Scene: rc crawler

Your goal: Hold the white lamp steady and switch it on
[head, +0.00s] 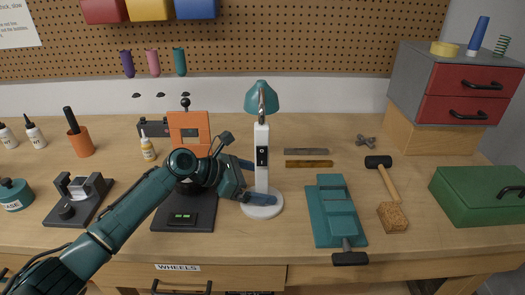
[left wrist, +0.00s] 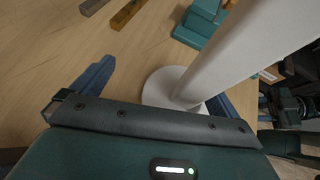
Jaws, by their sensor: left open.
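The white lamp (head: 262,172) stands upright on the bench, with a teal shade (head: 262,97) and a round white base (head: 264,210). A dark switch panel (head: 262,157) is on the front of its post. My left gripper (head: 262,182) reaches in from the left, low on the post. It is open, with one finger behind the post and one in front. In the left wrist view, the white post (left wrist: 230,55) rises between the spread fingers of my left gripper (left wrist: 160,82), nearer the right one. Contact cannot be told.
A black stand with an orange panel (head: 189,125) is close behind my left wrist. A teal vise-like tool (head: 337,215), metal bars (head: 308,164), a mallet (head: 383,170) and a green box (head: 480,195) lie right of the lamp. The bench in front is clear.

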